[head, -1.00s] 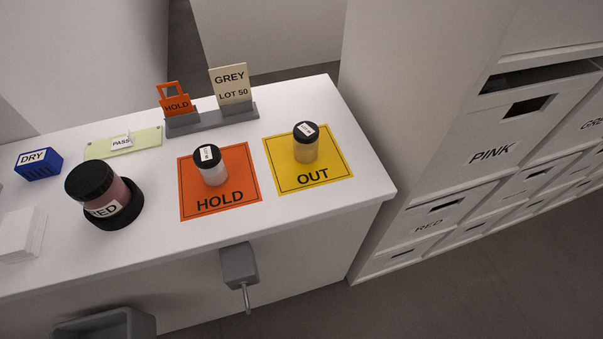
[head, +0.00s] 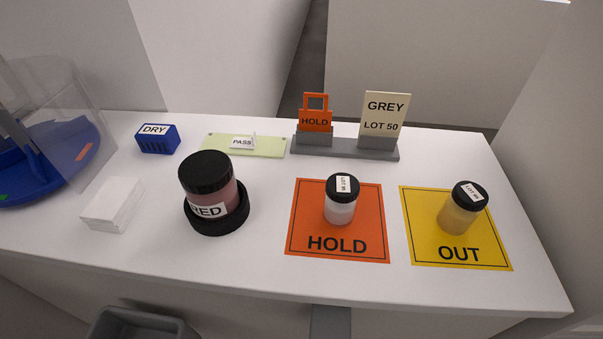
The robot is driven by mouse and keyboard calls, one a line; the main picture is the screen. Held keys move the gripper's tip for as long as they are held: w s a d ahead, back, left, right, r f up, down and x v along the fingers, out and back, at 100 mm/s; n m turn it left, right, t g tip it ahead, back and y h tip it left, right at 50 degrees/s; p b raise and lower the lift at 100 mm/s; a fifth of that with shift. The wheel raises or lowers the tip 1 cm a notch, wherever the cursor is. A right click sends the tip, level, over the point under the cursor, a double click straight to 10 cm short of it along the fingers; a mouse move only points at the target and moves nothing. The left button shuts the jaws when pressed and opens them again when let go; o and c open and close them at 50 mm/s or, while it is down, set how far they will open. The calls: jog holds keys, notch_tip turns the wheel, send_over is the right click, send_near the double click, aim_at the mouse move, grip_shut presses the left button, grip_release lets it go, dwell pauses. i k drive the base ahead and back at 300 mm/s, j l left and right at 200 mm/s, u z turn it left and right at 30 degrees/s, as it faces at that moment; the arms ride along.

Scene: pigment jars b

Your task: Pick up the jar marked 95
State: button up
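No label in the head view clearly reads 95. A small jar (head: 341,207) with a black lid and pale contents stands upright on the orange HOLD mat (head: 304,243). The white tag on its lid is too small to read surely. Another small jar (head: 458,217) with a black lid and tan contents stands on the yellow OUT mat (head: 422,243); its lid tag seems to begin with LOT, the number unclear. A larger jar (head: 211,190) labelled RED, with pink-red contents, sits in a black round holder (head: 219,226). My gripper is not in view.
A grey stand (head: 347,150) at the back holds an orange HOLD tag and a GREY LOT 50 card (head: 384,115). A blue DRY block (head: 157,139), a green PASS board (head: 215,147), white cards (head: 112,204) and a blue tub (head: 60,155) are left. The front strip is clear.

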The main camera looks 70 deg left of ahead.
aim_at(342, 190)
jog(key=i+u, duration=0.15)
jog(key=u, duration=0.25)
jog(key=i+u, duration=0.15)
jog(key=u, duration=0.25)
jog(key=i+u, duration=0.15)
jog(key=u, duration=0.25)
jog(key=i+l+u, duration=0.1)
jog(key=u, duration=0.3)
jog(key=k+j+u, duration=0.2)
jog(key=k, duration=0.35)
jog(key=k+j+u, duration=0.2)
jog(key=k, duration=0.35)
jog(key=i+l, duration=0.1)
jog(key=i, duration=0.4)
